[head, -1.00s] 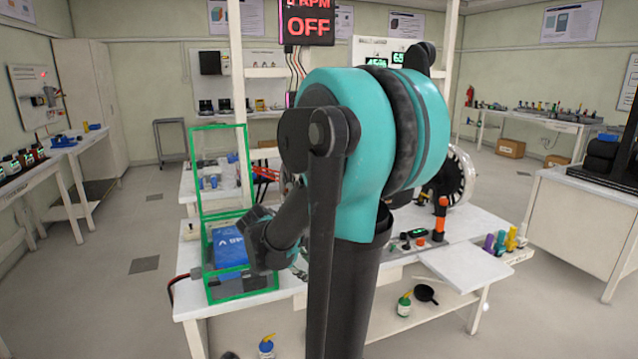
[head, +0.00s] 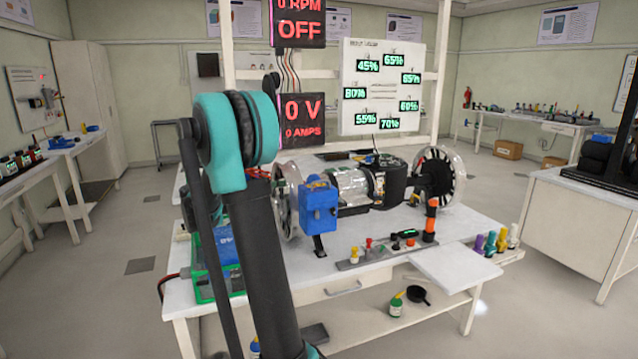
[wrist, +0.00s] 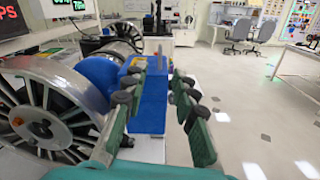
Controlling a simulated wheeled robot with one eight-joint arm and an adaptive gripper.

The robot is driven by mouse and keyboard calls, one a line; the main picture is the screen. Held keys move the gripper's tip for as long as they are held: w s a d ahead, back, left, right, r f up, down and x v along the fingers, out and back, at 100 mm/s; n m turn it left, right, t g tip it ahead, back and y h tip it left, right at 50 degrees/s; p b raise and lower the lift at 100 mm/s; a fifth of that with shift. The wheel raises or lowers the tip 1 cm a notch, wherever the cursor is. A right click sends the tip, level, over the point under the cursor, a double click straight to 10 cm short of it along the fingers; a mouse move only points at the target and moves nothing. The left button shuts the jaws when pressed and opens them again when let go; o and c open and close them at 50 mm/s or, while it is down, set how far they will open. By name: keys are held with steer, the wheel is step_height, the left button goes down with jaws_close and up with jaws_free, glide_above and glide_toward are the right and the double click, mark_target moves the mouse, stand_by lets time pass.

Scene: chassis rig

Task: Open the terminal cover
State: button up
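The blue terminal box (head: 318,208) with its cover sits on the front of the motor assembly, beside the near spoked wheel, in the head view. In the wrist view the blue box (wrist: 148,112) lies ahead, seen between my fingers, with a small yellow mark near its top. My gripper (wrist: 160,72) is open, with its two green, dark-padded fingers apart and nothing held. I cannot tell how far the fingertips are from the box. In the head view my gripper is hidden behind my arm.
A spoked wheel (wrist: 45,105) is close on the left in the wrist view. A green-framed case (head: 203,275) with a blue battery stands at the bench's left, partly behind my arm. Small knobs and an orange post (head: 431,218) line the bench front. The floor right of the bench is clear.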

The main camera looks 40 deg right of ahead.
mark_target(321, 181)
steer(key=x, duration=1.4)
steer(key=shift+s+f, duration=0.1)
jaws_close()
